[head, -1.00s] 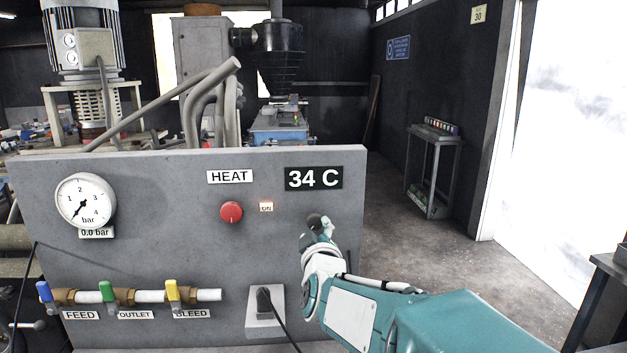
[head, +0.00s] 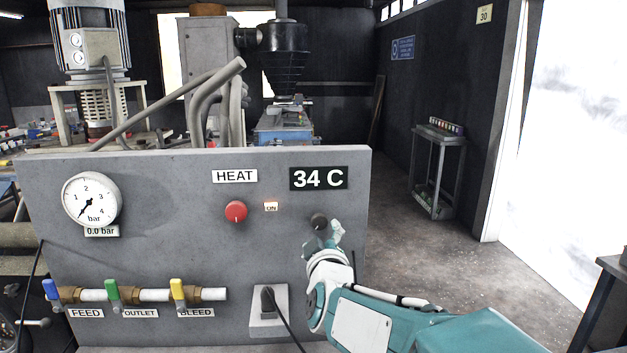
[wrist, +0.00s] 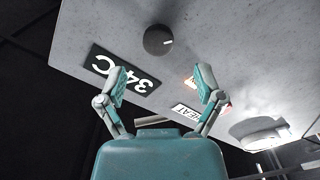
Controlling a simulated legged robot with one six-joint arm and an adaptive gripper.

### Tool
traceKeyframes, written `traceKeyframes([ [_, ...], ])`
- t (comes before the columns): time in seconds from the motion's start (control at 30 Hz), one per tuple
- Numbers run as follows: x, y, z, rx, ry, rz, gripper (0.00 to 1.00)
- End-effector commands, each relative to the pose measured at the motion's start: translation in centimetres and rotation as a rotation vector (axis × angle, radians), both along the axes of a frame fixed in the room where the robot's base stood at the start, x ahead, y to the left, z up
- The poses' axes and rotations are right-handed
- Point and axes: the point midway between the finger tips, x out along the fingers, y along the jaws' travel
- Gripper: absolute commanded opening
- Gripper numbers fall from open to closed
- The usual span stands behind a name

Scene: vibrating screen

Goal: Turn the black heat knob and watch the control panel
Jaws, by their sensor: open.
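The black heat knob (head: 319,221) is on the grey control panel (head: 150,245), below the display (head: 318,178), which reads 34 C. In the wrist view the knob (wrist: 158,40) is round and dark with a short white mark. My gripper (head: 323,238) is at the panel, just below the knob in the head view. In the wrist view its two fingers (wrist: 163,82) are spread wide, with the knob beyond the tips and between their lines. The fingers look empty and apart from the knob. The display (wrist: 125,70) appears rotated there.
A red button (head: 236,211) sits beside a lit ON lamp (head: 271,207) under the HEAT label (head: 235,176). The gauge (head: 91,199) reads about 0 bar. Blue, green and yellow valve handles and a plug (head: 267,300) are lower.

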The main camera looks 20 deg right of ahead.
Motion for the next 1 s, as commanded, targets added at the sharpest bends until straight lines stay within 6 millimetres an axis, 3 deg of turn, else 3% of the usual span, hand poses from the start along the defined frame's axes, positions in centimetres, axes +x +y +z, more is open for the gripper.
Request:
traceKeyframes([
  [0.7,-5.7,1.2,0.1,0.000,-0.001,0.001,0.86],
  [1.0,-5.8,1.2,0.0,0.001,0.000,0.000,0.86],
])
